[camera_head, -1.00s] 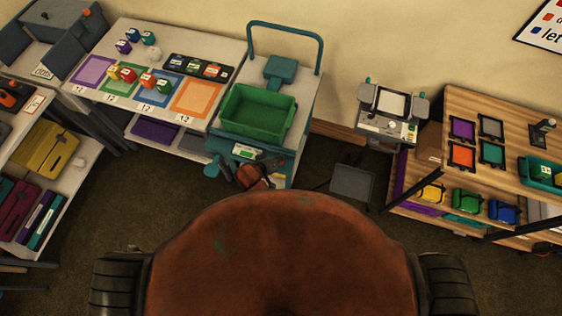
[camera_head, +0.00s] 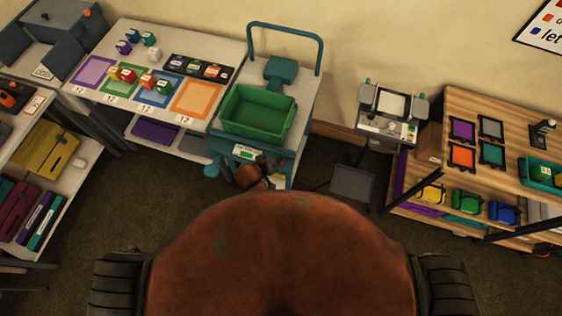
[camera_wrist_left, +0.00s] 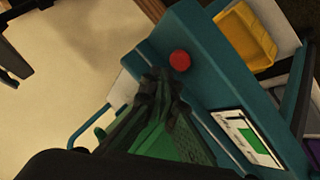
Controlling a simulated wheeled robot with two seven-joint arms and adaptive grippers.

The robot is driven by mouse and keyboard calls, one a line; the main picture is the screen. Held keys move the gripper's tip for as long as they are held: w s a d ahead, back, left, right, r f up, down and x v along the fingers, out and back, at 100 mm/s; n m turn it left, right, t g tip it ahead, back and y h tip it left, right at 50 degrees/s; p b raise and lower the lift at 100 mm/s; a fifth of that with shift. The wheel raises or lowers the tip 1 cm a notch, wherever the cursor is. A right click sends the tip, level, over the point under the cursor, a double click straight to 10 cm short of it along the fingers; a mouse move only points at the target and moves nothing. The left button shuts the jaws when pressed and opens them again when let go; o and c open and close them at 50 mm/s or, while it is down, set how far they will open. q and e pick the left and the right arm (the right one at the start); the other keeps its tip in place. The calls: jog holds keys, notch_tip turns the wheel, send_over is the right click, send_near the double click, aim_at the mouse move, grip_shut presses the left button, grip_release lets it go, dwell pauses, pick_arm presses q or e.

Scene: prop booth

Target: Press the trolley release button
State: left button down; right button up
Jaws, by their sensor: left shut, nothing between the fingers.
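The teal trolley (camera_head: 305,118) stands at the back centre with a green bin (camera_head: 232,118) on top. In the left wrist view, the round red release button (camera_wrist_left: 180,60) sits on the trolley's teal front panel (camera_wrist_left: 215,75). My left gripper (camera_wrist_left: 163,82) is shut and empty. Its dark fingertips show just below and left of the button in that view; I cannot tell whether they touch it. In the head view, the button is hidden and a brown part of my left arm shows at the trolley's front. My right gripper is in neither view.
A white table (camera_head: 214,47) with coloured mats and small blocks adjoins the trolley on the left. A dark stool-like stand (camera_head: 352,183) and a wooden shelf (camera_head: 478,185) are on the right. A yellow tray (camera_wrist_left: 246,36) shows near the button in the wrist view.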

pick_arm(q)
jog(key=shift+f, duration=0.1)
jog(key=shift+f, duration=0.3)
jog(key=shift+f, duration=0.15)
dwell(0.5)
jog(key=shift+f, duration=0.4)
dwell(0.5)
jog(key=shift+r, duration=0.15)
jog(key=shift+r+p, duration=0.4)
jog(key=shift+p, duration=0.05)
jog(key=shift+r+p, duration=0.4)
jog(key=shift+p, duration=0.05)
